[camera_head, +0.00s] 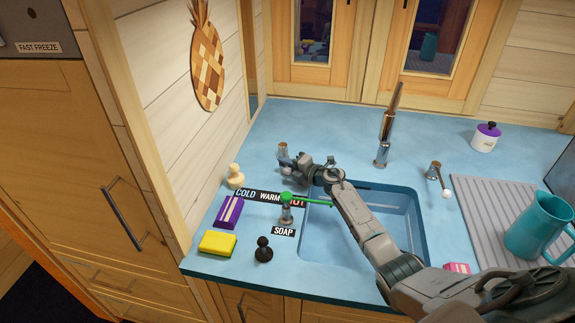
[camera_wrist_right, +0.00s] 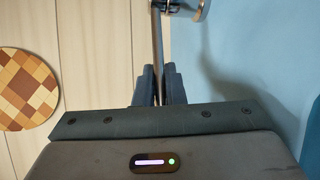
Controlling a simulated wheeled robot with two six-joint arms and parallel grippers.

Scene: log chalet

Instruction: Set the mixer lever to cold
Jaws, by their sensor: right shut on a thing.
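The mixer lever (camera_wrist_right: 157,42) shows in the wrist view as a thin rod running up to a chrome fitting (camera_wrist_right: 184,6). My right gripper (camera_wrist_right: 159,75) is shut on this rod. In the head view the chrome post of the mixer (camera_head: 283,149) stands at the sink's back left, with my right gripper (camera_head: 287,164) just in front of it. The gripper mostly hides the lever there, so its exact direction is unclear. The labels COLD (camera_head: 246,193), WARM (camera_head: 270,197) and HOT, partly covered, lie in front from left to right. My left gripper is out of view.
The tall spout (camera_head: 382,150) and another white-tipped lever (camera_head: 437,175) are behind the sink (camera_head: 408,215). A sponge (camera_head: 217,243), purple box (camera_head: 229,212) and black stopper (camera_head: 263,250) are at left.

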